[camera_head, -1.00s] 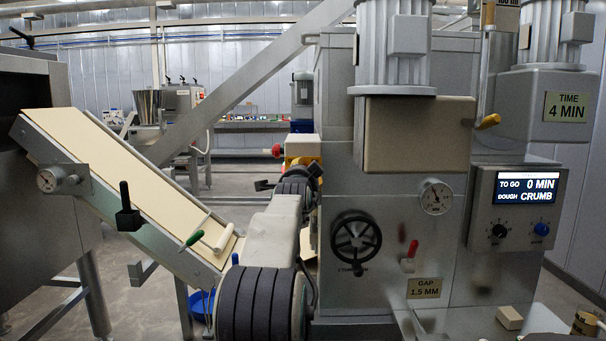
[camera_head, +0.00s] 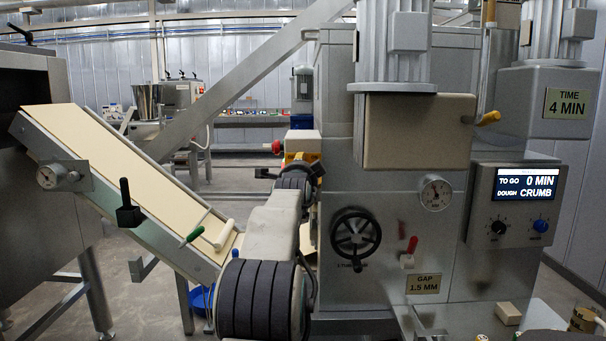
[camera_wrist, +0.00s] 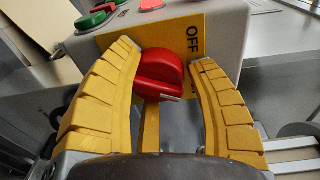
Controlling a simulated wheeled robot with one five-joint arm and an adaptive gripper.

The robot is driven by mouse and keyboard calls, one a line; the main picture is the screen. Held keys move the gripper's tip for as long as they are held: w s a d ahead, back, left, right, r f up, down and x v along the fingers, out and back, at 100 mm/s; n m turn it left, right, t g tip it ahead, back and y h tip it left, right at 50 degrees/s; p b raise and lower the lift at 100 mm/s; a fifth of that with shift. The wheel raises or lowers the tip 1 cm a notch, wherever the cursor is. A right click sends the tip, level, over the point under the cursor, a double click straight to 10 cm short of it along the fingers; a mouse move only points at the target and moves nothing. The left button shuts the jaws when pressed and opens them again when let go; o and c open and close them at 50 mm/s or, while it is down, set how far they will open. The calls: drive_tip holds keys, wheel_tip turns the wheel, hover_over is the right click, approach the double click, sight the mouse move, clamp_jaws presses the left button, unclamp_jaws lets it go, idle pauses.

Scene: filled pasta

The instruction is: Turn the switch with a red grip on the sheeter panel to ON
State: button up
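The switch with a red grip (camera_wrist: 160,75) shows in the wrist view, in front of a yellow plate (camera_wrist: 170,33) marked OFF. A second mark lower on the plate is mostly hidden by my right finger. A pale line shows on the grip's lower right edge. My gripper (camera_wrist: 165,54) is open, with one yellow finger on each side of the red grip. The left finger is very near or touching it; a gap shows on the right. In the head view, my arm's far end reaches a small box with yellow and red parts (camera_head: 302,143); the grip is not clear there.
Green (camera_wrist: 92,20) and red buttons sit beyond the plate in the wrist view. In the head view, a conveyor (camera_head: 130,185) slopes at left. A machine with a black handwheel (camera_head: 356,233) and a small red-handled lever (camera_head: 412,244) stands close to my arm's right.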

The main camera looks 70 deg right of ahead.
drive_tip(key=o, duration=0.4)
drive_tip(key=shift+o, duration=0.2)
drive_tip(key=shift+f, duration=0.1)
drive_tip(key=shift+a, duration=0.1)
drive_tip(key=v, duration=1.1)
drive_tip(key=shift+a, duration=0.4)
